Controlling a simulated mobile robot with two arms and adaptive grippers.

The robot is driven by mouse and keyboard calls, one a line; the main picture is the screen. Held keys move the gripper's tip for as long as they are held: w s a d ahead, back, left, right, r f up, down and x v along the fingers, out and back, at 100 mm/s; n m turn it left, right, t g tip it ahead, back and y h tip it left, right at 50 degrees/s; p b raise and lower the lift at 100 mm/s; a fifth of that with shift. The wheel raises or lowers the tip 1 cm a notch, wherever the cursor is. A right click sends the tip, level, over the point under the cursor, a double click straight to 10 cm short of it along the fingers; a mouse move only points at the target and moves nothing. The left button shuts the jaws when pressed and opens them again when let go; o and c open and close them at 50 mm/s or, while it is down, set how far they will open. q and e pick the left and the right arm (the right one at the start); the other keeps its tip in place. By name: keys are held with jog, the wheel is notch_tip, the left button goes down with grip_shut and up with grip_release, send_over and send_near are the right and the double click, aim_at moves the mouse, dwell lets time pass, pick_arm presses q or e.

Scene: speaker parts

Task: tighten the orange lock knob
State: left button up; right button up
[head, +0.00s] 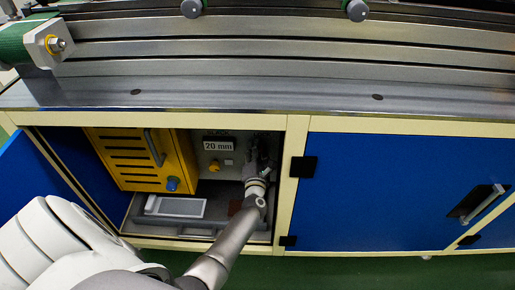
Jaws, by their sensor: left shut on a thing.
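An orange-yellow knob (214,166) sits on the grey back panel inside the open cabinet bay, below a white "20 mm" sign (219,146). My left gripper (262,152) is inside the bay, to the right of this knob and apart from it in the picture, close to the right side wall. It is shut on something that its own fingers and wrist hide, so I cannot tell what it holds. My right gripper is not in view.
A yellow slotted box (127,157) with a grey handle and a blue knob (173,184) fills the bay's left. A pale tray (175,207) lies on its floor. Closed blue doors (370,190) are to the right. A metal bench top (300,96) overhangs the bay.

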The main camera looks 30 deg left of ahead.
pick_arm(q)
jog(key=shift+m+p, duration=0.35)
jog(key=shift+m, duration=0.55)
jog(key=m+p, duration=0.1)
jog(key=m, duration=0.4)
jog(key=shift+d+f+p, duration=0.1)
jog(key=shift+f+p, duration=0.05)
jog(key=shift+p, duration=0.2)
jog(key=shift+f+m, duration=0.1)
jog(key=shift+m, duration=0.2)
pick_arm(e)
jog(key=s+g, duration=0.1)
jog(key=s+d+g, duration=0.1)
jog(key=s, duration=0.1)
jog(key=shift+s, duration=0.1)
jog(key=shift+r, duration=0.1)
pick_arm(q)
jog(key=o, duration=1)
jog(key=shift+s, duration=0.1)
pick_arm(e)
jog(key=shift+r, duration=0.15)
pick_arm(q)
jog(key=shift+r, duration=0.2)
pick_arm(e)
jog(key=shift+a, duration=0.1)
